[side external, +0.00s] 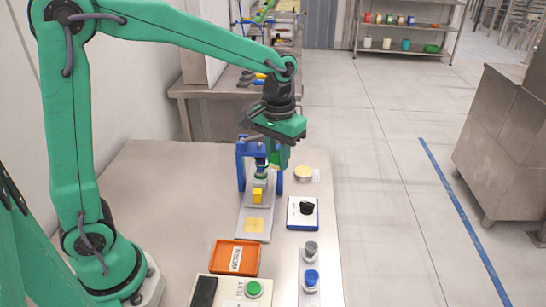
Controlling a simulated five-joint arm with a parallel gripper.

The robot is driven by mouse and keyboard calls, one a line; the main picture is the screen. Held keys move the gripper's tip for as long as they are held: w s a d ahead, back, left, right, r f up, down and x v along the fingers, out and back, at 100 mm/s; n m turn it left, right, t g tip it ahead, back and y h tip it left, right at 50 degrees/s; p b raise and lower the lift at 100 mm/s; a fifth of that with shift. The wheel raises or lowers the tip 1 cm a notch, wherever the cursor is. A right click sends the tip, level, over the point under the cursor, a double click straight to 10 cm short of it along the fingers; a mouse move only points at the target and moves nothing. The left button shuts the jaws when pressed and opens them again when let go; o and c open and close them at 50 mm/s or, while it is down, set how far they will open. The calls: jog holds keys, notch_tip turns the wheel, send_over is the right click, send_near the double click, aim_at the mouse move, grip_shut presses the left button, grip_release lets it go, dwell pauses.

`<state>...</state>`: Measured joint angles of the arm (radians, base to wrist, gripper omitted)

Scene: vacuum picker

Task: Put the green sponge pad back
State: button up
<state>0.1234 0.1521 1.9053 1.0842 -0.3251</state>
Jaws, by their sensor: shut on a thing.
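My gripper (271,152) points down at the blue frame (241,165) standing on the table, with its tips between and beside the frame's posts. It is shut on a slim upright tool (260,172) with a dark upper part and a pale, greenish lower part; the jaws partly hide it. A yellow block (257,196) shows directly below the tool; I cannot tell whether they touch. A flat yellow square (254,225) lies on the grey plate (244,237) in front. I cannot make out a separate green sponge pad for certain.
An orange tray (222,268) with a white label and a panel with a green button (253,288) are at the front. A black knob on a blue-edged box (303,211), a round yellow-topped piece (303,173), and grey and blue cups (310,278) stand right. The table's left is clear.

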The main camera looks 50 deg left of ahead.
jog(key=w+a+f+n, duration=0.1)
jog(key=w+a+n, duration=0.15)
jog(key=w, duration=0.85)
jog(key=w+a+f+n, duration=0.1)
jog(key=w+n, duration=0.3)
jog(key=w, duration=0.6)
jog(key=shift+d+f, duration=0.15)
jog(key=shift+f, duration=1.1)
jog(key=shift+d+f, duration=0.1)
jog(key=shift+f, duration=1.15)
send_over(308, 161)
notch_tip(308, 161, down, 7)
jog(key=shift+w+a, duration=0.15)
jog(key=shift+f, duration=0.1)
jog(key=shift+f, duration=1.95)
jog(key=shift+f, duration=0.1)
